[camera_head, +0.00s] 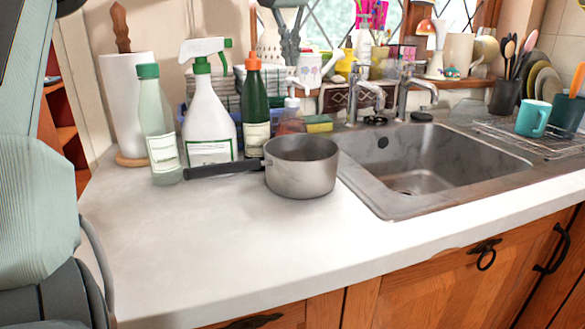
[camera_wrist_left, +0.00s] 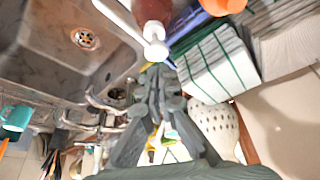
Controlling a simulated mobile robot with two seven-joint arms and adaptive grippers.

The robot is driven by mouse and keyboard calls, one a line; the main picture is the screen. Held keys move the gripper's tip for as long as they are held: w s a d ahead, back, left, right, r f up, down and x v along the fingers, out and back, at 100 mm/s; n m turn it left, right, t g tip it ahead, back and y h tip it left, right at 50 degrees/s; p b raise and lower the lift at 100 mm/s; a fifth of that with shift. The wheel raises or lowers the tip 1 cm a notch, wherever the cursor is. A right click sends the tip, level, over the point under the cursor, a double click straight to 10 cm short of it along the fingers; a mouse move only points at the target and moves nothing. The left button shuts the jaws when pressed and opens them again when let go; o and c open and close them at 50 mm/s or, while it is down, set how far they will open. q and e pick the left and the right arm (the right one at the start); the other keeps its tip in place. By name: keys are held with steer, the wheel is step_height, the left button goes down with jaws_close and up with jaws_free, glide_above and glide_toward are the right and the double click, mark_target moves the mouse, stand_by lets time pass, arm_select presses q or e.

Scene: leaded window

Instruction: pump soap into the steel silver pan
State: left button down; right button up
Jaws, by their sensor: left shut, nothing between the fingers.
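The steel silver pan (camera_head: 301,172) stands on the counter left of the sink, its black handle pointing left. Behind it is a small soap pump bottle (camera_head: 291,122) with a reddish-brown body and white pump top, its lower part hidden by the pan. In the left wrist view the white pump head (camera_wrist_left: 155,48) is close to my fingertips; I cannot tell whether they touch. My left gripper (camera_head: 290,58) is shut and empty, pointing down above the bottle; it also shows in the left wrist view (camera_wrist_left: 160,72). My right gripper is out of view.
A pale bottle (camera_head: 160,130), a white spray bottle (camera_head: 208,125) and a dark green bottle (camera_head: 256,110) with an orange cap stand left of the soap. A sponge (camera_head: 319,124) is to its right, beside the sink (camera_head: 430,165). The front counter (camera_head: 200,240) is clear.

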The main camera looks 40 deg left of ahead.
arm_select(q)
steer(key=shift+d+r, duration=0.1)
steer(key=shift+r, duration=2.5)
